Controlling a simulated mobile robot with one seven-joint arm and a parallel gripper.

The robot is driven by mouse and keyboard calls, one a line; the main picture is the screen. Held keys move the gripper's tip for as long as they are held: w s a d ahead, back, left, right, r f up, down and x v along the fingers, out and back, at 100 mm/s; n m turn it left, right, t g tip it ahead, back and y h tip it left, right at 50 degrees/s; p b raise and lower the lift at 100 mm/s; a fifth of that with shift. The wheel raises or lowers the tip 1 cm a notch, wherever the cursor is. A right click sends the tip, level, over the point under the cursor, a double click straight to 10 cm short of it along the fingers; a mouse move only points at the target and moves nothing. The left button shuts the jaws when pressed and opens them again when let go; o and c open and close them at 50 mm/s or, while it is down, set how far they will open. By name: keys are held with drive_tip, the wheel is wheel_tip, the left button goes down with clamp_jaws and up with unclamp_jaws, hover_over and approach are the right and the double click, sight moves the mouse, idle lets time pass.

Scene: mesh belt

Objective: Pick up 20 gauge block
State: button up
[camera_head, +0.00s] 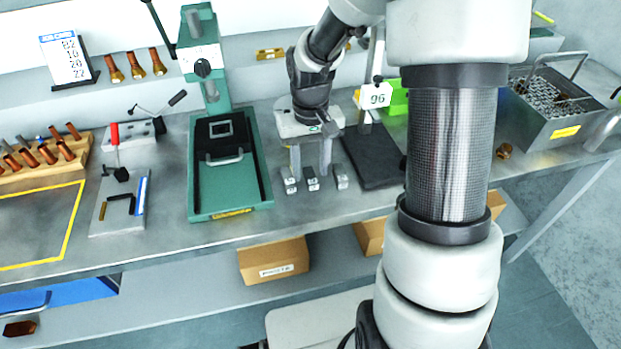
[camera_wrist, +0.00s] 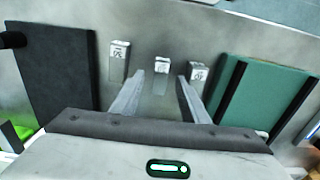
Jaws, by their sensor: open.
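Three small grey gauge blocks with pale, marked ends lie in a row on the metal bench. In the head view they are the left block (camera_head: 289,180), the middle block (camera_head: 312,179) and the right block (camera_head: 341,178). The wrist view shows them in reverse order: one at left (camera_wrist: 118,61), one in the middle (camera_wrist: 161,67), one at right (camera_wrist: 198,73). The marks are too small to tell surely which reads 20. My gripper (camera_head: 311,168) is open and empty, pointing down near the row. In the wrist view its fingers (camera_wrist: 160,78) flank the middle block's line.
A green press (camera_head: 231,210) stands left of the blocks in the head view. A dark pad (camera_head: 374,160) lies right of them, with a "96" sign (camera_head: 375,95) behind. A metal basket (camera_head: 555,105) is farther right. The bench's front edge is close to the blocks.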

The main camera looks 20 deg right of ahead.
drive_tip(key=shift+f, duration=0.6)
clamp_jaws()
